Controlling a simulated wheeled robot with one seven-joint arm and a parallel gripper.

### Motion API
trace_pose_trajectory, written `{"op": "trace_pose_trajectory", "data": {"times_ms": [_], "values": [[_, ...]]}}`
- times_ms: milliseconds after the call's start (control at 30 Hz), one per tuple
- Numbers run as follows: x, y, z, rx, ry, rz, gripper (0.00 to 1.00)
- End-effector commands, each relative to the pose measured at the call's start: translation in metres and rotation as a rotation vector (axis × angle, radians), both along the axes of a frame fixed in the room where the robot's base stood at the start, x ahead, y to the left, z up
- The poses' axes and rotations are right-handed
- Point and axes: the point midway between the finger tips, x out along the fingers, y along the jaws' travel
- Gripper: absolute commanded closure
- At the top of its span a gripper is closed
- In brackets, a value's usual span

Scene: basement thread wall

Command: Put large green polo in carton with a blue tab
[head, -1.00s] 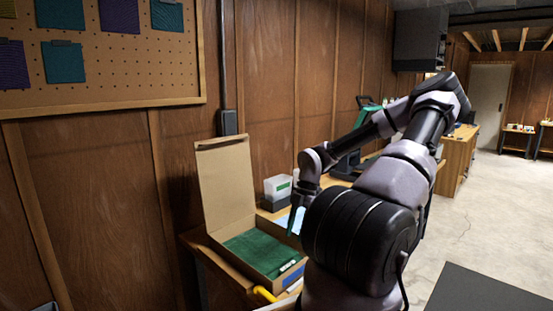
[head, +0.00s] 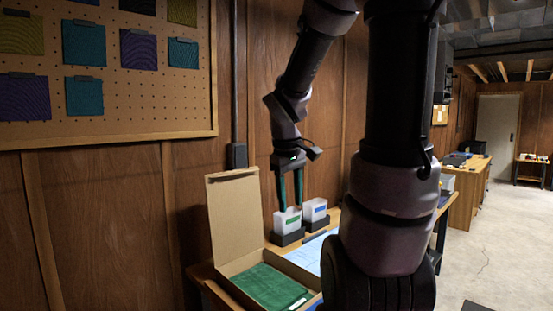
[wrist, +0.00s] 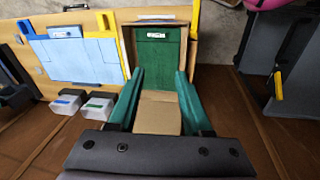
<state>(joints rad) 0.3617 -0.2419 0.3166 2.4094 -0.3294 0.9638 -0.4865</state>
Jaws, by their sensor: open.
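A green folded garment (head: 268,285), seemingly the polo, lies flat in an open cardboard carton (head: 238,299) with its lid raised. A small white tag is on it; its print is too small to read. In the wrist view the garment (wrist: 158,52) fills the carton (wrist: 124,40). Two small white holders stand beyond the carton: one with a blue tab (head: 319,208), one with a green tab (head: 293,220). My gripper (head: 290,207) is open and empty, pointing down. In the wrist view the carton's lid (wrist: 158,113) shows between the fingers (wrist: 155,80).
A light blue sheet or board (wrist: 78,57) lies on the wooden bench (wrist: 108,103) beside the carton. A pegboard (head: 130,95) with several fabric swatches hangs on the wood-panelled wall. A dark surface with a yellow handle (wrist: 278,86) is at the right in the wrist view.

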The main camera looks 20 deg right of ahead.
Motion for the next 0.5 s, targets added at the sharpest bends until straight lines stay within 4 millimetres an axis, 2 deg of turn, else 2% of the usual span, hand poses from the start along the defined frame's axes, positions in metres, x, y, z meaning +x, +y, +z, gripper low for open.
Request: {"op": "trace_pose_trajectory", "data": {"times_ms": [33, 200, 333, 500], "values": [[-0.007, 0.011, 0.019, 0.029, -0.082, -0.065, 0.51], [-0.031, 0.041, 0.07, 0.226, -0.308, -0.3, 0.51], [-0.048, 0.056, 0.096, 0.387, -0.407, -0.421, 0.51], [-0.06, 0.064, 0.112, 0.506, -0.452, -0.496, 0.51]]}}
